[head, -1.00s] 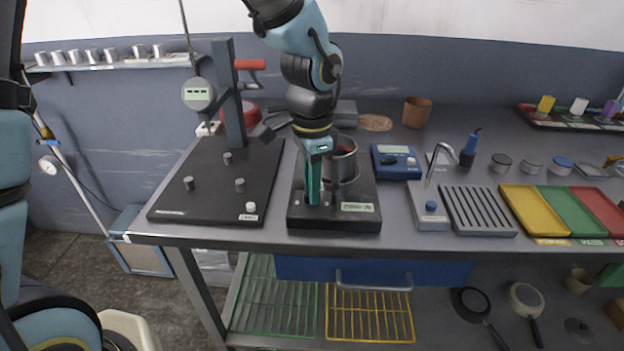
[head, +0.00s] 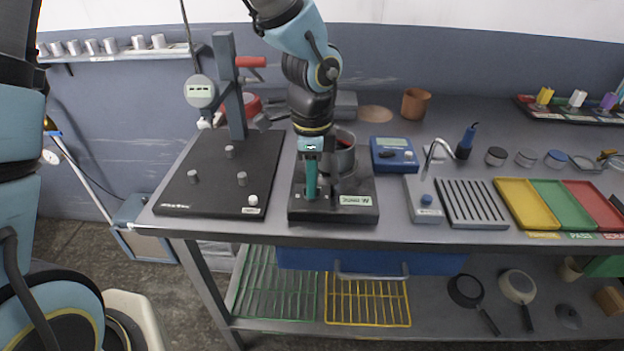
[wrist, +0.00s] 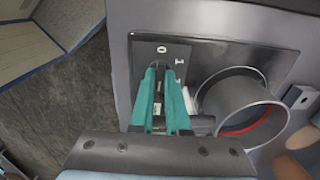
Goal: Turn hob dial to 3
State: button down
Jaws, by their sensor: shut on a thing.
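The hob (head: 300,214) is a black block near the front edge of the bench, with a pale label at its front right. A grey metal pan (head: 343,158) stands on it. In the wrist view the pan (wrist: 282,118) shows a red inside and lies to the right of my fingers. My gripper (head: 311,196) points down at the hob's front left, where the dial sits. In the wrist view my teal gripper (wrist: 162,72) is shut on the dial, which the fingertips mostly hide. I cannot read the dial's setting.
A black plate (head: 185,200) with several pegs and a gauge stand is to the left. A blue meter (head: 394,155) stands right of the pan. A small tap unit (head: 424,208), a grey drain rack (head: 470,205) and coloured trays lie further right. Bench behind them is partly clear.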

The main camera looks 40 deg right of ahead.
jog(key=c, duration=0.9)
grip_release()
jog(key=shift+r, duration=0.15)
notch_tip(320, 180, up, 10)
jog(key=b, duration=0.1)
jog(key=shift+r, duration=0.25)
jog(key=w+a+f+n, duration=0.2)
jog(key=w+a+n, duration=0.5)
jog(key=a, duration=0.3)
jog(key=w+a+f+n, duration=0.1)
jog(key=w+a+n, duration=0.5)
jog(key=a, duration=0.3)
jog(key=a+f+n+t, duration=0.1)
jog(key=a+n, duration=1.1)
jog(key=a, duration=0.4)
jog(key=shift+w+a+f+t, duration=0.25)
jog(key=shift+a+f+t, duration=0.05)
jog(key=shift+a+f, duration=0.1)
